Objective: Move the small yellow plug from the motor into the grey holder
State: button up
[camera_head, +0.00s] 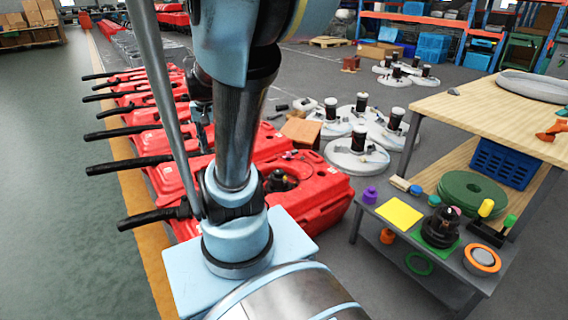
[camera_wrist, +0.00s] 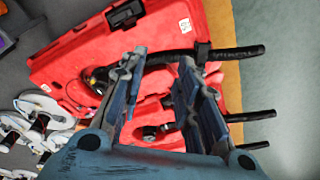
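My gripper (camera_wrist: 161,62) shows in the wrist view with its two fingers spread apart and nothing between them. It is above the red tanks. In the head view my own arm hides most of it. On the low grey bench at right, a black motor (camera_head: 440,227) stands on a green mat. A small yellow cylinder (camera_head: 486,208), possibly the plug, stands upright by a dark block (camera_head: 486,234) to the right of the motor. I cannot tell whether it sits in the block. I cannot make out a clearly grey holder. My gripper is well apart from the bench.
Red tanks (camera_head: 325,198) with black handles stand in a row. A yellow sheet (camera_head: 399,213), green discs (camera_head: 470,190), a purple piece (camera_head: 370,194) and an orange-and-grey ring (camera_head: 482,260) lie on the bench. A wooden table (camera_head: 480,105) stands behind.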

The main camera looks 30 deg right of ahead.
jog(key=w+d+m, duration=0.7)
jog(key=w+d, duration=0.1)
jog(key=w, duration=0.4)
jog(key=m+g, duration=0.2)
jog(key=m, duration=2)
send_over(285, 177)
jog(key=f, duration=3.5)
jog(key=shift+w+d+f, duration=0.1)
jog(key=shift+w, duration=0.1)
notch_tip(285, 177, down, 8)
jog(key=shift+f, duration=0.2)
jog(key=shift+c, duration=0.6)
grip_shut()
